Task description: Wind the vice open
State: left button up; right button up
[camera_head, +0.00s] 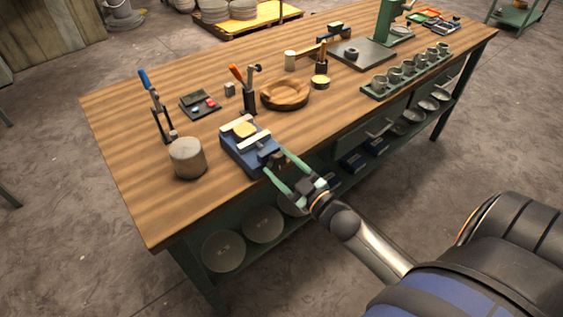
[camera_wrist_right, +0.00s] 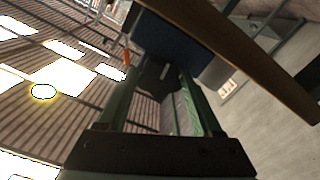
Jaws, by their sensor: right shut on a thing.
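The blue vice (camera_head: 244,158) is fixed at the front edge of the wooden workbench (camera_head: 135,180). Its pale jaws have a yellowish piece (camera_head: 242,130) between or on them. My right gripper (camera_head: 276,163) reaches in from the lower right, its green fingers on either side of the dark handle at the vice's front end, shut on it. In the right wrist view, the dark handle (camera_wrist_right: 156,82) lies between the two fingers, with the blue vice body (camera_wrist_right: 175,45) beyond. The fingers hide part of the handle. My left gripper is not in view.
A grey cylindrical block (camera_head: 187,158) stands left of the vice. A wooden bowl (camera_head: 285,93) and an orange-handled tool (camera_head: 247,88) are behind it. A rack of cups (camera_head: 408,73) is to the right. Round discs (camera_head: 224,251) sit on the shelf below. Bench top at front left is clear.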

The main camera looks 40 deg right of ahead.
jog(key=n, duration=0.4)
jog(key=shift+n+p, duration=0.3)
jog(key=shift+p, duration=0.05)
jog(key=n, duration=0.3)
jog(key=shift+n, duration=0.4)
jog(key=n, duration=0.3)
jog(key=n+b, duration=0.1)
jog(key=n, duration=0.4)
jog(key=shift+b, duration=0.3)
jog(key=n+b, duration=0.1)
jog(key=n, duration=0.4)
jog(key=shift+n, duration=0.3)
jog(key=n+b, duration=0.1)
jog(key=n, duration=0.7)
jog(key=shift+b, duration=0.3)
jog(key=shift+n, duration=2.2)
